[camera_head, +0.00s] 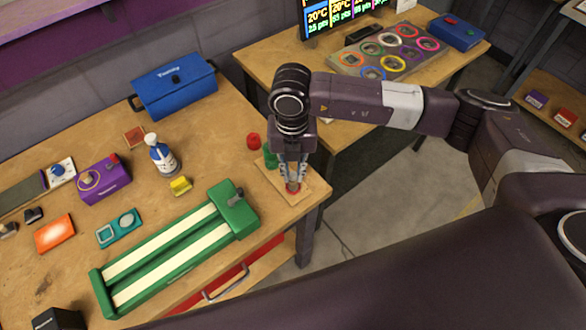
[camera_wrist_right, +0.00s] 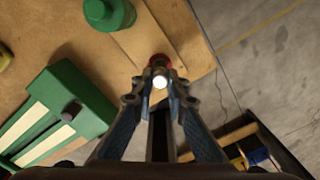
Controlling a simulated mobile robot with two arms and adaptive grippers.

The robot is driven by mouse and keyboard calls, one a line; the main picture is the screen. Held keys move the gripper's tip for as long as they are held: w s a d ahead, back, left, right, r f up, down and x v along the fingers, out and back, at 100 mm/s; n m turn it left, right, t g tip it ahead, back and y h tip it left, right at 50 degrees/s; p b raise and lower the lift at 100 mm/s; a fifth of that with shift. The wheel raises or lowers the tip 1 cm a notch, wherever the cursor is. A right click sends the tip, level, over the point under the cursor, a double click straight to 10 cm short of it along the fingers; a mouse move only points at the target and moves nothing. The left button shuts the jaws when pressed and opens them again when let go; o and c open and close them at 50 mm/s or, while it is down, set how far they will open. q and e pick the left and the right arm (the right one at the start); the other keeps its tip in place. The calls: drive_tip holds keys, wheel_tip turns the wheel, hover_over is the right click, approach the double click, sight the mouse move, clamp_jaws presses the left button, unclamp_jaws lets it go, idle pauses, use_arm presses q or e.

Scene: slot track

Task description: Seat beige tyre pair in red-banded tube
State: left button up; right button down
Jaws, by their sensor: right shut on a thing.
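My right gripper (camera_head: 293,178) points down over the wooden board at the table's near right corner. It is shut on a small pale thing, which looks like the beige tyre pair (camera_wrist_right: 160,82); the fingers hide most of it. Directly below the fingertips is a red ring-like part (camera_wrist_right: 158,60), which looks like the red-banded tube (camera_head: 293,189). I cannot tell whether the tyres are inside the tube or just above it. My left gripper is not in view.
A green cylinder (camera_wrist_right: 108,14) stands beside the gripper on the board (camera_head: 281,197). A red cylinder (camera_head: 253,142) is behind it. The green track (camera_head: 165,250) lies to the left.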

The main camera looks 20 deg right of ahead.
sight(292, 174)
drive_tip(key=c, duration=1.9)
unclamp_jaws()
drive_tip(key=shift+f, duration=0.1)
drive_tip(key=shift+r, duration=0.25)
drive_tip(key=shift+w+r, duration=0.1)
drive_tip(key=shift+r, duration=0.2)
wheel_tip(292, 174, up, 11)
drive_tip(key=b, duration=0.2)
drive_tip(key=shift+r+b, duration=0.15)
drive_tip(key=shift+b, duration=0.2)
